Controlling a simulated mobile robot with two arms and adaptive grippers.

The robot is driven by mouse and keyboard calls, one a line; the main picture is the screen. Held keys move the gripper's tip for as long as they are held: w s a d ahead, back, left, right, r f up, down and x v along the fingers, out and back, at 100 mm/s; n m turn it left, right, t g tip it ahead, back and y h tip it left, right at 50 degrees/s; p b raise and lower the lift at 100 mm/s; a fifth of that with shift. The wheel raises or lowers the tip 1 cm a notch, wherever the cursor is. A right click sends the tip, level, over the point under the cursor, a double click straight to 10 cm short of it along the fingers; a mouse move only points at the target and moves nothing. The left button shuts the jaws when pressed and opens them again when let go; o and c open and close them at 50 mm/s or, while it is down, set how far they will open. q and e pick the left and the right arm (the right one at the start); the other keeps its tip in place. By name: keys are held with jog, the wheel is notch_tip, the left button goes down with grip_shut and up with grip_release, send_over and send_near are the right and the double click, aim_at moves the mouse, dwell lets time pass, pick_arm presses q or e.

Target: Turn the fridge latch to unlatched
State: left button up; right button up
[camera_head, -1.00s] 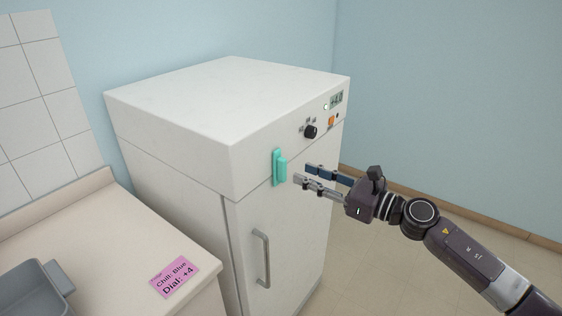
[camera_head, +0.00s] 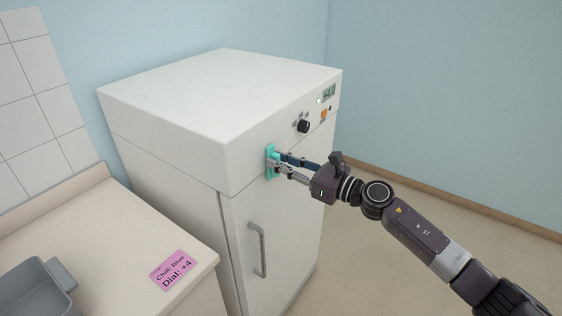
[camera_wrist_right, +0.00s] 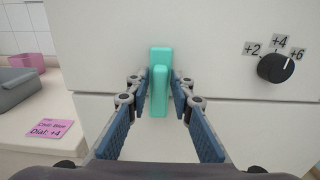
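The white fridge (camera_head: 185,160) stands against the wall. Its teal latch (camera_head: 271,162) is on the front near the left edge, across the seam above the door. In the right wrist view the latch handle (camera_wrist_right: 160,92) stands upright between the two fingers. My right gripper (camera_head: 281,163) is at the latch, one finger on each side. In the wrist view (camera_wrist_right: 160,95) the fingers are apart, with small gaps to the handle; contact is not clear. My left gripper is not in view.
A black dial (camera_head: 303,126) with a small display (camera_head: 329,92) sits right of the latch. A grey door handle (camera_head: 258,250) is below. A counter (camera_head: 100,235) at left holds a pink note (camera_head: 172,270) and a grey tray (camera_head: 35,290). The floor at right is clear.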

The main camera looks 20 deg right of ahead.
grip_shut()
jog(key=shift+m, duration=0.3)
jog(key=shift+w+d+f+m+p, duration=0.25)
jog(key=shift+m+p, duration=0.5)
jog(key=shift+m, duration=2.15)
jog(key=shift+w+d+f+m+p, duration=0.1)
jog(key=shift+d+f+m+p, duration=0.45)
jog(key=shift+m, duration=2.35)
jog(key=shift+w+a+m+p, duration=0.15)
jog(key=shift+m+p, duration=0.8)
jog(key=shift+m, duration=1.95)
jog(key=shift+f, duration=0.1)
